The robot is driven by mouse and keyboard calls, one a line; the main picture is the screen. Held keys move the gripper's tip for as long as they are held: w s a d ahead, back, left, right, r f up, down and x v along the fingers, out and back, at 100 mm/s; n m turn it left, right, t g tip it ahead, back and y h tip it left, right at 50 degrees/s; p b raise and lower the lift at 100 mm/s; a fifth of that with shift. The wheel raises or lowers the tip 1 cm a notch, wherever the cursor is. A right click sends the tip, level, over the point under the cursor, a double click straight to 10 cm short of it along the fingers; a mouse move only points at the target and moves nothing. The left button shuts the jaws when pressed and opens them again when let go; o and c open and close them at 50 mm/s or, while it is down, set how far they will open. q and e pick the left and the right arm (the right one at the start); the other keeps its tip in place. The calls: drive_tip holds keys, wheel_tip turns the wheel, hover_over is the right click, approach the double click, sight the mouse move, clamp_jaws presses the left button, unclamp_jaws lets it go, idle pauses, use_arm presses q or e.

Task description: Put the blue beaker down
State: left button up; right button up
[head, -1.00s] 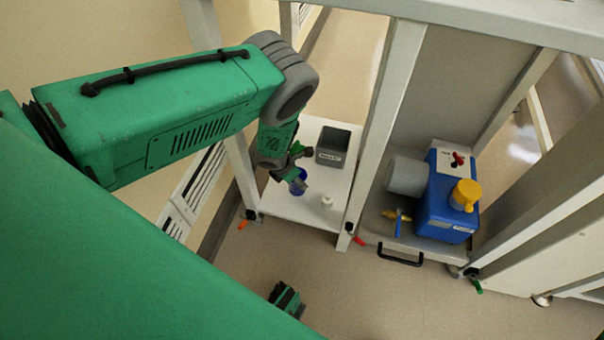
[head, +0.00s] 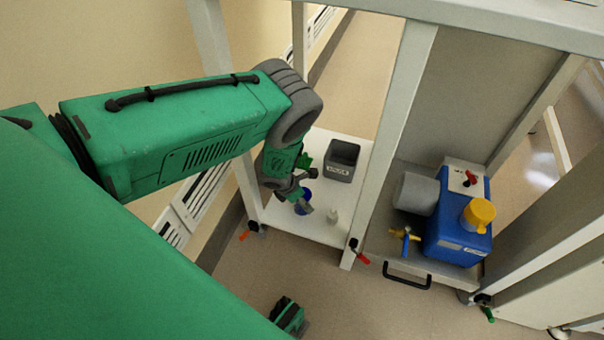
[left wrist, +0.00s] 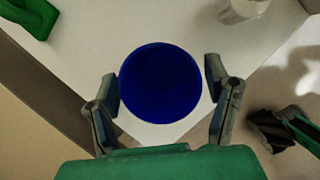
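The blue beaker (head: 303,195) is at the front left of the white lower shelf (head: 306,228), partly covered by my left gripper (head: 307,192). In the left wrist view the beaker (left wrist: 160,83) shows as a round, dark blue opening, centred between the two fingers of the left gripper (left wrist: 162,88). The fingers are against its sides, or very nearly so, and look shut on it. Its base is hidden, so I cannot tell whether it touches the shelf. My right gripper (head: 290,318) is low at the bottom of the head view, away from the shelf; its fingers are not clear.
A grey labelled bin (head: 342,160) stands behind the beaker. A small whitish bottle (head: 332,216) stands close to its right. A white frame post (head: 392,140) separates the shelf from a blue pump (head: 458,225). Bare shelf lies between bin and bottle.

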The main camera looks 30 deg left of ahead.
use_arm(q)
drive_tip(key=shift+a, duration=0.25)
drive_tip(key=shift+r, duration=0.2)
drive_tip(key=d+p+v, duration=0.1)
drive_tip(key=p+v, duration=0.3)
drive_tip(key=v, duration=0.3)
drive_tip(key=shift+a+r+p, duration=0.3)
drive_tip(key=shift+a+p, duration=0.1)
use_arm(e)
drive_tip(key=r, duration=0.5)
drive_tip(key=shift+a, duration=0.2)
use_arm(q)
drive_tip(key=shift+s, duration=0.15)
use_arm(e)
drive_tip(key=shift+d, duration=0.1)
